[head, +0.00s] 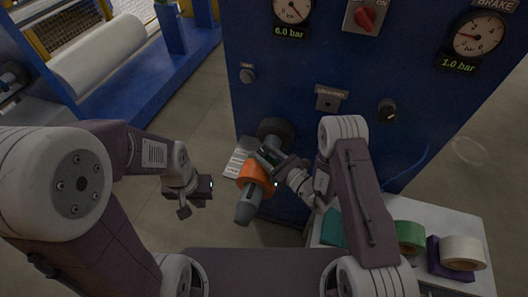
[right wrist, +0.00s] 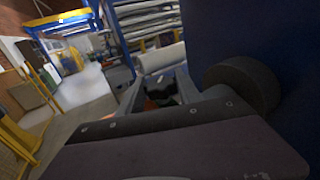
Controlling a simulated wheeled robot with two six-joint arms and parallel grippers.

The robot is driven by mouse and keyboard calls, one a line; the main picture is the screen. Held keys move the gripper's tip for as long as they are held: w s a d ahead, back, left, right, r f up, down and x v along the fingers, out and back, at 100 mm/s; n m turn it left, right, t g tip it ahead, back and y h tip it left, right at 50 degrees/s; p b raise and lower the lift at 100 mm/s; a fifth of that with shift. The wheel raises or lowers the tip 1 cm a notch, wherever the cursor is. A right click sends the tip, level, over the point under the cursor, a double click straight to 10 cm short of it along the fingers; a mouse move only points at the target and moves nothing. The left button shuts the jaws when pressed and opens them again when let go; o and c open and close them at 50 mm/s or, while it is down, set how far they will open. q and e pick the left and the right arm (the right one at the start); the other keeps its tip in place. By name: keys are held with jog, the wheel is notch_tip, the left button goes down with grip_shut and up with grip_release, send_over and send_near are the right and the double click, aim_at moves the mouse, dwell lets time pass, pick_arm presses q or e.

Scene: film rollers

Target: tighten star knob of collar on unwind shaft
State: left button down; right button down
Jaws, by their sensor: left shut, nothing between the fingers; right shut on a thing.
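The unwind shaft (head: 248,207) is a grey bar standing out from the blue machine panel, its end pointing down toward me. An orange collar (head: 256,177) sits around it. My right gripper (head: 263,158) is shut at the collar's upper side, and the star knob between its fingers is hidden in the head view. In the right wrist view the fingers of my right gripper (right wrist: 163,92) point away, with a small dark and orange patch between them, too small to make out. My left gripper (head: 192,197) is shut and empty, left of the shaft and apart from it.
A black roller (head: 277,130) is at the shaft's panel end and also shows in the right wrist view (right wrist: 245,85). The blue panel (head: 300,70) carries gauges, a red switch (head: 366,18) and knobs. A white table (head: 440,215) with tape rolls stands at lower right.

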jog(key=shift+r+m+t+h, duration=0.1)
jog(key=shift+m+t+h, duration=0.55)
jog(key=shift+h, duration=0.25)
jog(key=shift+m+t, duration=0.25)
jog(key=c, duration=0.8)
grip_release()
jog(key=shift+a, duration=0.1)
